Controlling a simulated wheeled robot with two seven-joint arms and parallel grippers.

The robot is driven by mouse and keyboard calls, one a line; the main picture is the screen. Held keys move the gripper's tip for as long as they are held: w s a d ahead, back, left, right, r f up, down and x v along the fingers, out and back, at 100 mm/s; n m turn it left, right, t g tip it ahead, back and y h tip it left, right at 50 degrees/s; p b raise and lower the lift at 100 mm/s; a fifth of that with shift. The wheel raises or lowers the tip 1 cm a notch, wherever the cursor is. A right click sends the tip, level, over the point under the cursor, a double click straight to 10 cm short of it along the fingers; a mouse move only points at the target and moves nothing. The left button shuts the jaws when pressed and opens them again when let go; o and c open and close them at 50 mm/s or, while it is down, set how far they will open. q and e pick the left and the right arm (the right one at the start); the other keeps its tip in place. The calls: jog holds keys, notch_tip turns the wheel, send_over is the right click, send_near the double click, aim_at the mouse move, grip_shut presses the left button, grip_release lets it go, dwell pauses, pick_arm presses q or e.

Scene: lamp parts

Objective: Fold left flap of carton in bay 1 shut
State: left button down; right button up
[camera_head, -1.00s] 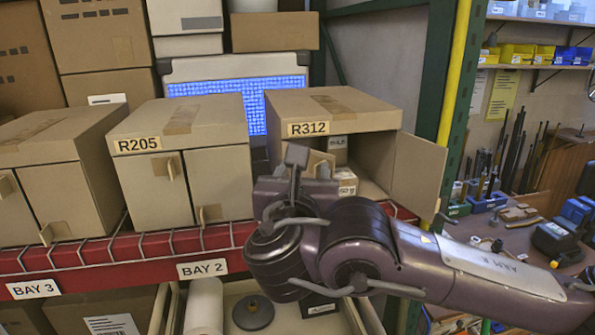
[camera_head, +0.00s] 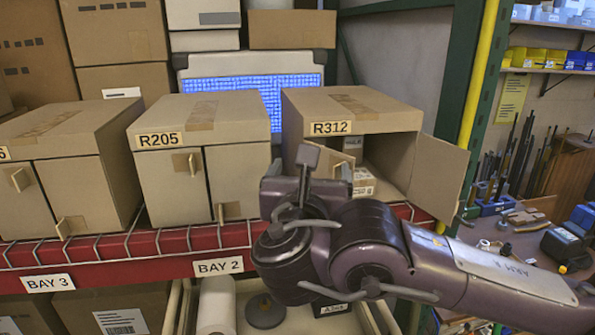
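The carton labelled R312 (camera_head: 378,112) stands on the red-edged shelf, right of the R205 carton. Its right flap (camera_head: 438,182) is swung wide open to the right. Its left flap (camera_head: 340,160) shows only as a small brown part at the left of the opening. The rest is behind my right gripper, so its angle is unclear. Small boxes (camera_head: 362,182) sit inside. My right gripper (camera_head: 308,160) is in front of the carton's left front, seen from behind. Its finger opening and any contact with the flap cannot be made out. My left gripper is out of view.
The R205 carton (camera_head: 205,112) has shut flaps with small tabs. Another carton (camera_head: 60,125) stands further left. A green and yellow upright (camera_head: 472,110) is at the right. Bay 2 (camera_head: 218,267) and Bay 3 (camera_head: 48,282) labels show; my arm hides the shelf edge rightwards.

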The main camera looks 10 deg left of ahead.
aim_at(336, 172)
jog(key=shift+w+d+r, duration=0.2)
jog(key=shift+w+r, duration=0.05)
jog(key=shift+w+d+f, duration=0.15)
jog(key=shift+d, duration=0.35)
jog(key=shift+w+d+f, duration=0.1)
jog(key=shift+d, duration=0.35)
jog(key=c, duration=0.4)
jog(key=shift+s+d+f+p, duration=0.15)
jog(key=shift+s+d+p, duration=0.1)
jog(key=shift+d, duration=0.2)
jog(key=shift+s+d+f+p, duration=0.1)
jog(key=shift+d+f+p, duration=0.1)
jog(key=shift+d, duration=0.25)
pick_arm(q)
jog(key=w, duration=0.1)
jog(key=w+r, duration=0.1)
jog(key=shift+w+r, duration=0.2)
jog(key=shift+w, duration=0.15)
pick_arm(e)
jog(key=shift+s+d+r, duration=0.1)
jog(key=shift+s+d, duration=0.2)
jog(key=shift+d, duration=0.3)
jog(key=shift+s+d, duration=0.3)
jog(key=shift+d, duration=0.3)
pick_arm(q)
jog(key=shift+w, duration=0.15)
